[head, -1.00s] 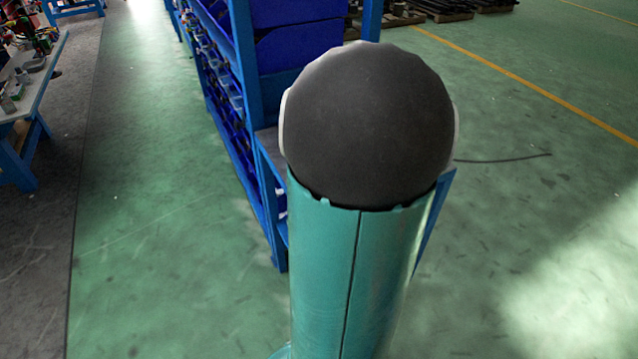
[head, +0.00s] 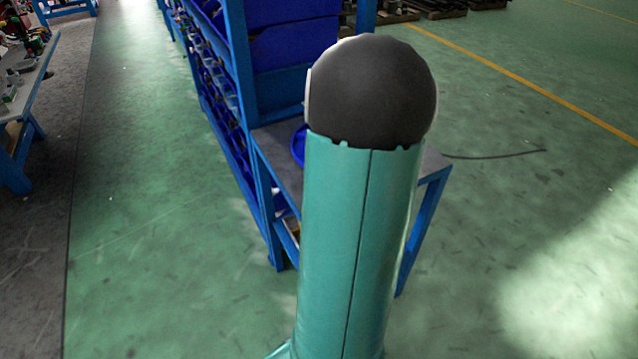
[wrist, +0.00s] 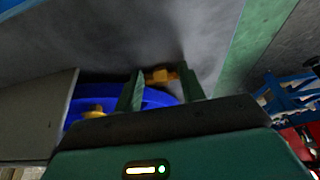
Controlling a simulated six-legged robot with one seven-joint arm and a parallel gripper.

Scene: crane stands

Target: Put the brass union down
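In the wrist view, the two green fingers of my gripper (wrist: 162,88) stand apart. The small yellow-brown brass union (wrist: 161,76) spans the gap between their tips, and the fingers look closed on it. A grey bench top (wrist: 130,35) lies beyond it, with a dark shadow near the tips. I cannot tell how far the union is from the surface. In the head view my own arm hides the gripper and the union.
A round blue dish (wrist: 155,97) with another yellow piece (wrist: 95,112) lies beside the fingers. It partly shows in the head view (head: 298,146) on the grey-topped blue bench (head: 432,164). Blue shelving with bins (head: 292,50) rises behind. Green floor is open on both sides.

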